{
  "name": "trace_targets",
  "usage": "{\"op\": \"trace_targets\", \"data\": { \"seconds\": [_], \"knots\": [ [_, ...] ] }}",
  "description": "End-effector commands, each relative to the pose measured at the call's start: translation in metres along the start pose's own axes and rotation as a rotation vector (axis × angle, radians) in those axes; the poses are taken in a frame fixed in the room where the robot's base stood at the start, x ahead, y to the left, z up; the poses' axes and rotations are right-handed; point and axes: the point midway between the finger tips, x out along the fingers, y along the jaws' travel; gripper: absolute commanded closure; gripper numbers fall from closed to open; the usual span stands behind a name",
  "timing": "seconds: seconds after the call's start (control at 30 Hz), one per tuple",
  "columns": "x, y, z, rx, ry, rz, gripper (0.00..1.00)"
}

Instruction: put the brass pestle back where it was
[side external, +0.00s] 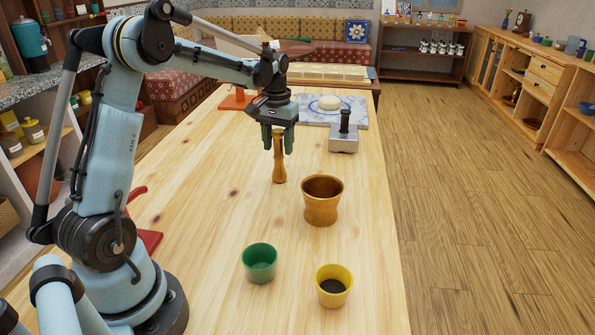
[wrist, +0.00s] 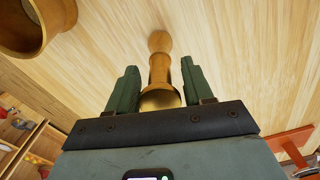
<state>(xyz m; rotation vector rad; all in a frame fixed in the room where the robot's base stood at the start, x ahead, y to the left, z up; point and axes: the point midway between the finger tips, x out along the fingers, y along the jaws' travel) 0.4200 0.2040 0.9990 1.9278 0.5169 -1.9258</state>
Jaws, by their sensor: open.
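The brass pestle (side external: 279,168) stands upright on the wooden table, just behind and left of the brass mortar (side external: 322,203). My gripper (side external: 278,149) is above the table with its fingers pointing down, one on each side of the pestle's upper part. The jaws are open. In the wrist view the pestle (wrist: 159,62) runs between the two green fingers, with a visible gap on the right side. The mortar (wrist: 37,22) shows at the upper left there, cut off by the frame. Its inside looks empty in the side view, though its bottom is hidden.
A green cup (side external: 260,263) and a yellow cup (side external: 333,287) with dark contents stand nearer the camera. A grey block with a black handle (side external: 344,138) and a blue-and-white slab (side external: 354,109) lie behind my gripper. The table's right edge is close to the mortar.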

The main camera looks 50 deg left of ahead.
Motion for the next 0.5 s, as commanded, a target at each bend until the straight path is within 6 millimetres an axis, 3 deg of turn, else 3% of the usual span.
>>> {"op": "trace_targets", "data": {
  "seconds": [0.17, 0.5],
  "knots": [
    [-0.017, 0.0, 0.0, 0.0, 0.0, 0.0, 0.49],
    [-0.08, 0.0, 0.0, 0.0, 0.0, 0.0, 0.49]
  ]
}}
